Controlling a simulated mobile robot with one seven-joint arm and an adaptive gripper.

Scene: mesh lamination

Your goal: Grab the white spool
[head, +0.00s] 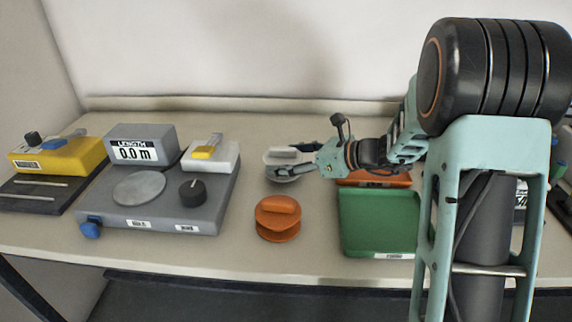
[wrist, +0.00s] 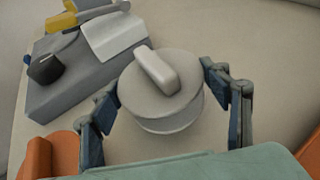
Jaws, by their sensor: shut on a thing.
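The white spool (wrist: 160,92) is a round, pale disc-shaped body with a raised bar grip on top. In the wrist view it sits between the two fingers of my gripper (wrist: 160,100), which is shut on its sides. In the head view the white spool (head: 283,157) stands at the back middle of the table, partly hidden by my gripper (head: 296,160), which reaches in from the right. Whether the spool touches the table is not clear.
An orange spool (head: 278,220) stands nearer the front. A green tray (head: 380,222) is to the right, near my arm. A grey length-measuring machine (head: 165,200) stands left, with a yellow device (head: 62,155) beyond it. Table between machine and spools is clear.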

